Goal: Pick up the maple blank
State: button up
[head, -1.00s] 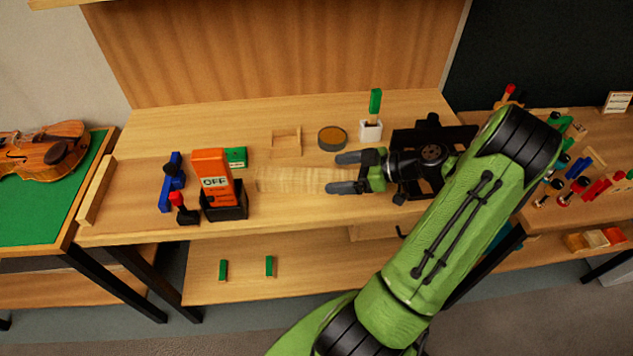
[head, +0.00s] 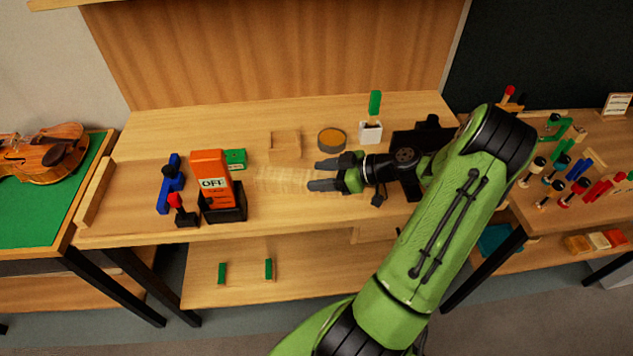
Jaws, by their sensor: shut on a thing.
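The maple blank (head: 280,178) is a pale, striped wooden piece lying on the workbench, right of the orange OFF box. My gripper (head: 316,175) reaches in from the right. Its two dark fingers lie along the far and near sides of the blank's right end and are shut on it. The blank's right end is partly hidden between the fingers. It seems to rest on the bench top; I see no clear gap beneath it.
The orange OFF box (head: 212,178) and a green box (head: 235,158) stand left of the blank.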

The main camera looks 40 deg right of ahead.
aim_at(322, 177)
jog(key=shift+c, duration=0.6)
notch_tip(322, 177, up, 10)
jog(key=p, duration=0.2)
